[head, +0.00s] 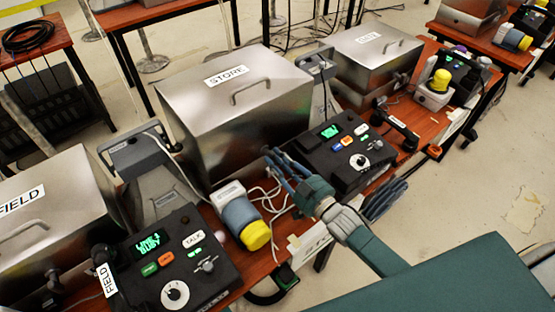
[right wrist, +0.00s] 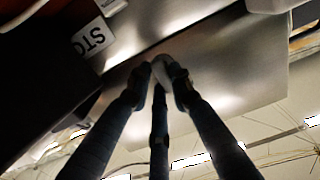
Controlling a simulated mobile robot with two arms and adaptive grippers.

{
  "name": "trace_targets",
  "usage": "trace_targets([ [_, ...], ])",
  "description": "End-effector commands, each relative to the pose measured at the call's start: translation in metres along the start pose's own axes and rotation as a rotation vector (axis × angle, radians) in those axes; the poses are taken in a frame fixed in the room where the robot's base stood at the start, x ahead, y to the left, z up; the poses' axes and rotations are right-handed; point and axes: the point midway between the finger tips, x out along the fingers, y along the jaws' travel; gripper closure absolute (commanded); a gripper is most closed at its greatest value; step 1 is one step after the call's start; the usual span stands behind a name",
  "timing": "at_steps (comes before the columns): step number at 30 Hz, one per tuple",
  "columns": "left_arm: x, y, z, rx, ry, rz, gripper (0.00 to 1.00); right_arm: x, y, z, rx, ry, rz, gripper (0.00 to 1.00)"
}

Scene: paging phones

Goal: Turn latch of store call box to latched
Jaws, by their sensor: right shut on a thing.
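The store call box is a brushed-metal box (head: 185,130) with a closed, handled lid marked STORE, at the centre of the head view. Its metal face fills much of the right wrist view (right wrist: 225,95). My right gripper (head: 274,158) reaches the box's front face near its right edge. In the right wrist view its three dark fingers (right wrist: 162,80) converge on a small pale knob-like part, which appears to be the latch (right wrist: 160,66). The fingers are shut on it and hide most of it, so its turn angle cannot be told. My left gripper is not in view.
A black phone unit (head: 342,152) with a green screen sits close right of my right gripper. A yellow-capped blue cylinder (head: 243,217) and white cables lie left of it. The FIELD box (head: 70,200) and phone (head: 165,265) stand at left. Another metal box (head: 372,55) stands behind right.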

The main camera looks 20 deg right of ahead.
Motion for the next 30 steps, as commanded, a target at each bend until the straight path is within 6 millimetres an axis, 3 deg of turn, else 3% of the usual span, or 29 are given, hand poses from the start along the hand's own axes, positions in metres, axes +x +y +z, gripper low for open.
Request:
trace_targets([
  [9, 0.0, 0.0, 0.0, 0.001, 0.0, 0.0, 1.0, 0.0, 0.0, 0.001, -0.005, -0.002, 0.0, 1.0],
  [10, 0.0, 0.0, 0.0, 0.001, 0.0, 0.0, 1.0, 0.0, 0.0, 0.001, -0.005, -0.002, 0.0, 0.76],
  [12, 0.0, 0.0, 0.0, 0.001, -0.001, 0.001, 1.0, 0.0, 0.0, 0.001, -0.005, -0.002, 0.0, 0.62],
  [13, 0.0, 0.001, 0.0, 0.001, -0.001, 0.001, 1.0, 0.0, 0.0, 0.001, -0.005, -0.002, 0.0, 0.6],
  [23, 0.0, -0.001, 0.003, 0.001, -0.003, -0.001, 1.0, -0.003, 0.0, 0.001, -0.002, -0.002, 0.0, 0.6],
  [30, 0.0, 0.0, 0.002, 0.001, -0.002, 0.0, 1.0, -0.041, 0.0, 0.003, -0.002, -0.006, 0.0, 0.6],
])
